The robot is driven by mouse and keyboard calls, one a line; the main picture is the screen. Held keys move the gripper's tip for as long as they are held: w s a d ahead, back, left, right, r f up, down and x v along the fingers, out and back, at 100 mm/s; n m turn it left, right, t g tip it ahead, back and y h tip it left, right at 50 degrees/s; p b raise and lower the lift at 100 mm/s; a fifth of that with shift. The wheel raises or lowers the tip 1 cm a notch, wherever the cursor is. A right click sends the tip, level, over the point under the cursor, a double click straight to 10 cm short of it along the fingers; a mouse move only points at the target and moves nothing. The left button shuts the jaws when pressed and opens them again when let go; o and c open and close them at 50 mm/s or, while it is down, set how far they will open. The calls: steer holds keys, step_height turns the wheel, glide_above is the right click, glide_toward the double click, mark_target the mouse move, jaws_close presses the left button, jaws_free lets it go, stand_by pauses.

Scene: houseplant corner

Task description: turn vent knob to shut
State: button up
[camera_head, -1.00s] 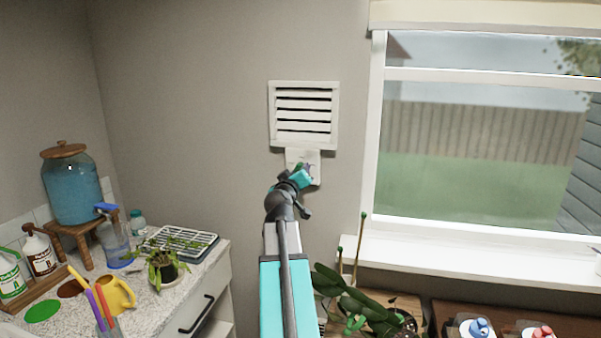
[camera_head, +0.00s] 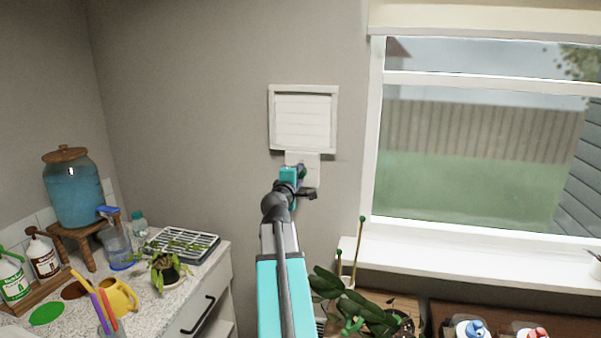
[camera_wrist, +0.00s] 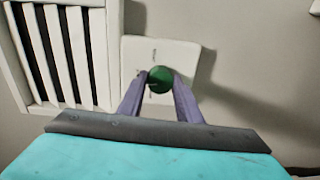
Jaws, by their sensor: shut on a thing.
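The vent (camera_head: 304,120) is a white louvred panel on the wall, left of the window. In the head view its slats lie nearly flat with only thin lines between them; the wrist view shows dark gaps beside the slats of the vent (camera_wrist: 77,50). Below it is a white plate (camera_wrist: 185,55) with small marks around a round green knob (camera_wrist: 160,79). My gripper (camera_wrist: 161,84) is shut on the knob, one purple finger on each side. In the head view my gripper (camera_head: 301,173) is at the plate and mostly hides the knob.
A counter at left holds a blue-filled jar (camera_head: 75,190), a spray bottle (camera_head: 114,245), a dish rack (camera_head: 180,243) and a potted plant (camera_head: 167,268). A window sill (camera_head: 470,262) and a leafy plant (camera_head: 350,302) are at right. The wall around the vent is clear.

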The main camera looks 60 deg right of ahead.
steer(key=n+p, duration=0.1)
steer(key=n, duration=0.2)
steer(key=n+p, duration=0.2)
steer(key=n, duration=0.2)
steer(key=n+p, duration=0.2)
steer(key=n, duration=0.2)
steer(key=shift+w+a+g, duration=0.2)
steer(key=shift+w+g, duration=0.05)
steer(key=shift+g, duration=0.05)
steer(key=shift+f, duration=0.1)
steer(key=o, duration=1)
steer(key=shift+w, duration=0.1)
steer(key=shift+o, duration=0.2)
